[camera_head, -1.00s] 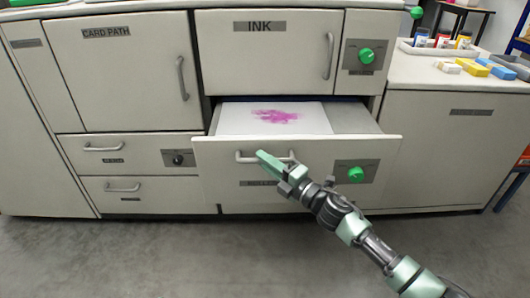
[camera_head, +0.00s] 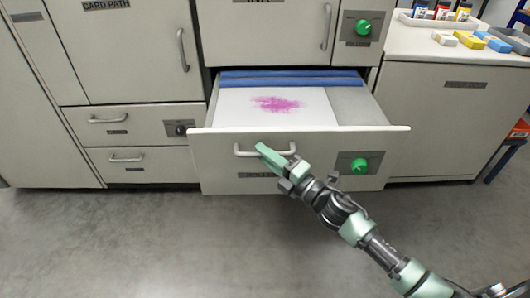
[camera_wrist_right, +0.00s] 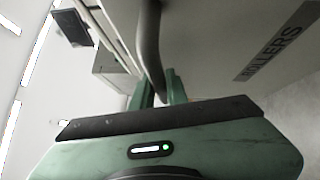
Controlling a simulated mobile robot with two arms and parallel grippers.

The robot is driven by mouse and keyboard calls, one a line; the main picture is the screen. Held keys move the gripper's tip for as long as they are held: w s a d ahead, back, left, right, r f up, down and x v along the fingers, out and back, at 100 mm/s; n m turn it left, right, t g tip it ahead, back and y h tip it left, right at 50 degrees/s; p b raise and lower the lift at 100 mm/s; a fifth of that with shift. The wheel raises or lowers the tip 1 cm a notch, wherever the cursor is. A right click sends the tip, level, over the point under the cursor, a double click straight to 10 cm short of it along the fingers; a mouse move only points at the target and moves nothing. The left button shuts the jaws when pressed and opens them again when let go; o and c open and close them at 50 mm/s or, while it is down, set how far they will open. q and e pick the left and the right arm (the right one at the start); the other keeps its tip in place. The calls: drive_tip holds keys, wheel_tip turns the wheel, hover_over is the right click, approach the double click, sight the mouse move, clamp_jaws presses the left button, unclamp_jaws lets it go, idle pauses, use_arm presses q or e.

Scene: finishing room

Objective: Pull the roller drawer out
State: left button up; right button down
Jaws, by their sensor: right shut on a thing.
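The roller drawer (camera_head: 225,172) stands well out of the cabinet front. Inside it lie a white sheet with a pink stain (camera_head: 275,104) and blue rollers (camera_head: 290,80) at the back. My right gripper (camera_head: 264,152) is shut on the drawer's pale bar handle (camera_head: 243,153). In the right wrist view the green fingers (camera_wrist_right: 163,88) close around the handle (camera_wrist_right: 149,45), and the ROLLERS label (camera_wrist_right: 274,52) shows on the drawer front. My left gripper is not in view.
A green knob (camera_head: 359,166) is on the drawer front, right of the handle. Closed small drawers (camera_head: 140,122) are at left. A counter at right holds a tray of bottles (camera_head: 440,20) and several coloured blocks (camera_head: 485,40). The grey floor in front is clear.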

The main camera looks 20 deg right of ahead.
drive_tip(key=shift+f, duration=0.1)
drive_tip(key=c, duration=1.4)
unclamp_jaws()
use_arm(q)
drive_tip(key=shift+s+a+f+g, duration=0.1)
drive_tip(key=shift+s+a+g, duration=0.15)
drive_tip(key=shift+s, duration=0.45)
use_arm(e)
drive_tip(key=v, duration=0.7)
drive_tip(key=shift+s+d, duration=0.15)
drive_tip(key=shift+s, duration=0.2)
